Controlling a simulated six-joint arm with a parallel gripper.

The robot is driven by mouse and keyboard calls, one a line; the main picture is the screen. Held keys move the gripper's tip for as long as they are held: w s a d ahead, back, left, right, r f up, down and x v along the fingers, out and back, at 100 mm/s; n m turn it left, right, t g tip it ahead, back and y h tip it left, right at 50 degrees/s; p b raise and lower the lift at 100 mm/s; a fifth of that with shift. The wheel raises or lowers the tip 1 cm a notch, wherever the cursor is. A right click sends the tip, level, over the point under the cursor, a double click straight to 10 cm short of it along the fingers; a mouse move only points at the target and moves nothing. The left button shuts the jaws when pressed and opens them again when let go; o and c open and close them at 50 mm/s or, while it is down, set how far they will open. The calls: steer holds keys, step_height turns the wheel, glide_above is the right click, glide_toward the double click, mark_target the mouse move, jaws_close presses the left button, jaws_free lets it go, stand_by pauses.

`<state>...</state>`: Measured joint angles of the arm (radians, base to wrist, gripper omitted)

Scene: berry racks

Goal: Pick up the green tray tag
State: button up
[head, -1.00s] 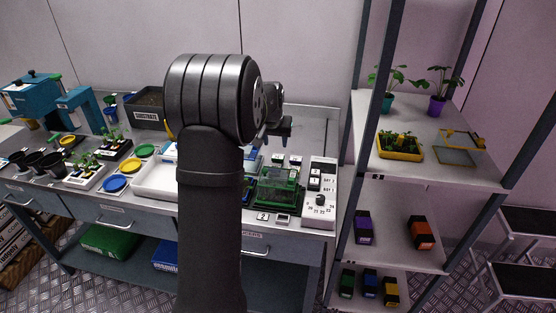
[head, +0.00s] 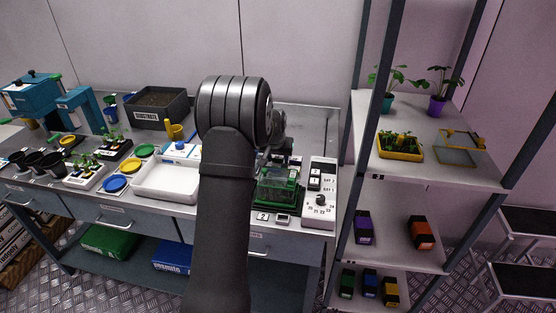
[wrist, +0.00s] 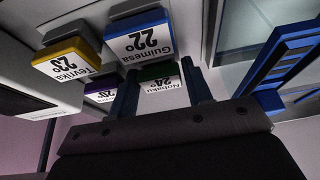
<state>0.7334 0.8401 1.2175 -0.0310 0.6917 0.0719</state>
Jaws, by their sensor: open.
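The green tray tag (wrist: 160,86), with a white label reading "24°", shows in the wrist view between and beyond the two dark fingers of my gripper (wrist: 159,70). My gripper is open, and nothing is held. A blue tag (wrist: 138,42) marked "22°" stands just left of and above the green one, near the left finger. In the head view my gripper (head: 280,155) is low over the bench behind the green covered tray (head: 276,198); my arm and gripper hide most of the tags there.
A yellow tag (wrist: 66,60) and a purple tag (wrist: 103,92) stand left in the wrist view. A blue slatted frame (wrist: 288,65) is at right. In the head view, a white control panel (head: 319,205) is right of the green tray, and a shelf rack (head: 450,165) stands beyond it.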

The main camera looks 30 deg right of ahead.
steer(key=c, duration=0.6)
